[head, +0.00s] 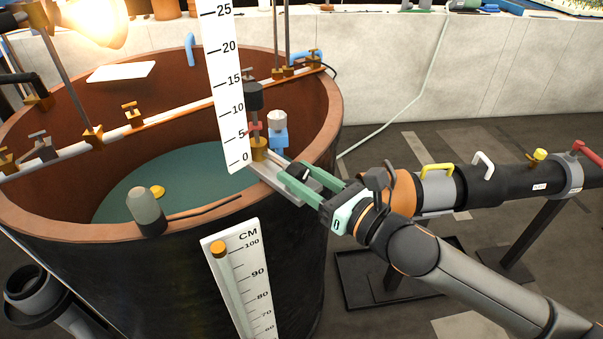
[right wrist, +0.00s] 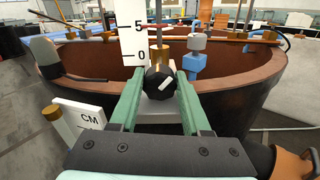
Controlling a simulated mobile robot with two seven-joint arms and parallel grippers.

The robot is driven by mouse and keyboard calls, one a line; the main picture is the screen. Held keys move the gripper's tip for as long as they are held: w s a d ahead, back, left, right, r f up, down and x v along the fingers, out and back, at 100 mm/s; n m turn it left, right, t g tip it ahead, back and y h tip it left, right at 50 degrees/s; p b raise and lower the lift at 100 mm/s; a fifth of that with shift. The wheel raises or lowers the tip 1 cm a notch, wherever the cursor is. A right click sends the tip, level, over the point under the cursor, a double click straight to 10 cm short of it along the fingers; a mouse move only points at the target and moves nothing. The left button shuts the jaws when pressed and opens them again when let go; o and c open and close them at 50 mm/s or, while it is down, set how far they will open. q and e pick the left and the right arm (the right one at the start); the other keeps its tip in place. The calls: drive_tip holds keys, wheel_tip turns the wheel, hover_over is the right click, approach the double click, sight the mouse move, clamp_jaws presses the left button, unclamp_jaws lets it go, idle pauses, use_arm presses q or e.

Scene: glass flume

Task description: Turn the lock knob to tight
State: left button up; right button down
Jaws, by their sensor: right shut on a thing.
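The lock knob (right wrist: 158,84) is a small black round knob with a white pointer mark, seen in the right wrist view. Its mark slants up to the right. I can read no tight or loose marking beside it. My right gripper (head: 288,173) has its green fingers closed on either side of the knob, at the tank's right rim; the fingers also show in the right wrist view (right wrist: 159,80). In the head view the fingers mostly hide the knob. A grey bracket (head: 262,178) lies behind it, at the foot of a white upright scale (head: 224,90). My left gripper is out of view.
The large round tank (head: 325,105) has a brown rim and green water (head: 190,170). A blue clamp with a grey cap (head: 278,137) stands just beyond my fingers. A CM scale (head: 236,262) stands in front. A black pipe (head: 510,182) with coloured handles runs right.

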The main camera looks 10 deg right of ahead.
drive_tip(key=shift+m, duration=0.4)
drive_tip(key=shift+c, duration=1.8)
unclamp_jaws()
drive_tip(key=b+v, duration=0.1)
drive_tip(key=v, duration=1.1)
drive_tip(key=shift+s+d+b, duration=0.15)
drive_tip(key=shift+d+b, duration=0.05)
drive_tip(key=shift+b, duration=0.15)
